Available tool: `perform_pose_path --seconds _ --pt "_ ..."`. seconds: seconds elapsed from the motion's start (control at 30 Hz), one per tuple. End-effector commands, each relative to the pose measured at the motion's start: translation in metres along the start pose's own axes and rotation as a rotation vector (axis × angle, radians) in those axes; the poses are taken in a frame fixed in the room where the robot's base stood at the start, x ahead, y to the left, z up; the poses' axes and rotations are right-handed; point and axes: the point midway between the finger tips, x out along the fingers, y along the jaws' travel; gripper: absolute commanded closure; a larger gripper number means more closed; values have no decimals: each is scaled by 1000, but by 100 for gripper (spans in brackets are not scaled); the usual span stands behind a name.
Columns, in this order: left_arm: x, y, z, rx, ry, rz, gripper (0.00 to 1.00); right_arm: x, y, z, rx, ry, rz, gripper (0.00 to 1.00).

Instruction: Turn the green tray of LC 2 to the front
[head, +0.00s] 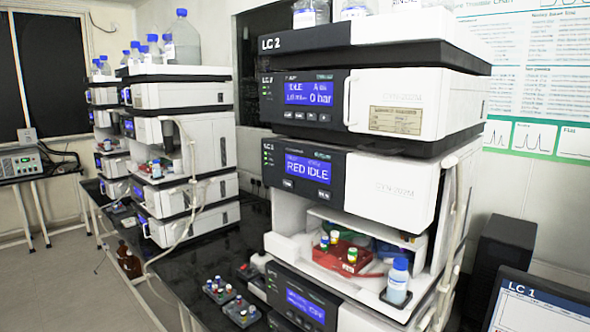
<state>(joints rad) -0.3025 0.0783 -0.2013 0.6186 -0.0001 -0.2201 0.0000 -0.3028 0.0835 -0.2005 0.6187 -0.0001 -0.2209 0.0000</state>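The LC 2 stack (370,150) stands on the dark bench at the right of the head view. Its sampler compartment is open low in the stack. A red tray (336,264) holding several vials with coloured caps faces the front. Some blue shows behind the red tray too. The sampler display (309,169) reads "RED IDLE". Neither of my grippers is in view.
A bottle with a blue cap (398,281) stands at the compartment's front right. Small vial racks (218,290) sit on the bench to the left. More instrument stacks (180,150) stand further left. An LC 1 monitor (540,303) is at the lower right.

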Motion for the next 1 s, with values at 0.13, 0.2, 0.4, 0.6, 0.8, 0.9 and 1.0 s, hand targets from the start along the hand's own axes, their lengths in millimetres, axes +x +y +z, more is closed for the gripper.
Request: perform_pose_path --seconds 0.13,0.2,0.4,0.6,0.8,0.9,1.0 --pt "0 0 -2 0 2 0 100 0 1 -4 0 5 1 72" --pt "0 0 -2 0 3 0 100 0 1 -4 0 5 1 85" --pt "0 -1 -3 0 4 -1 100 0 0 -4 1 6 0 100" --pt "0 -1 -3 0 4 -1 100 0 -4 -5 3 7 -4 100" --pt "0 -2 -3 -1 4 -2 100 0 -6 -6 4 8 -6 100" --pt "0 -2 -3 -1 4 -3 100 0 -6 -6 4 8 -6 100" --pt "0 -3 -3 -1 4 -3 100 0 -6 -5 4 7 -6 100"
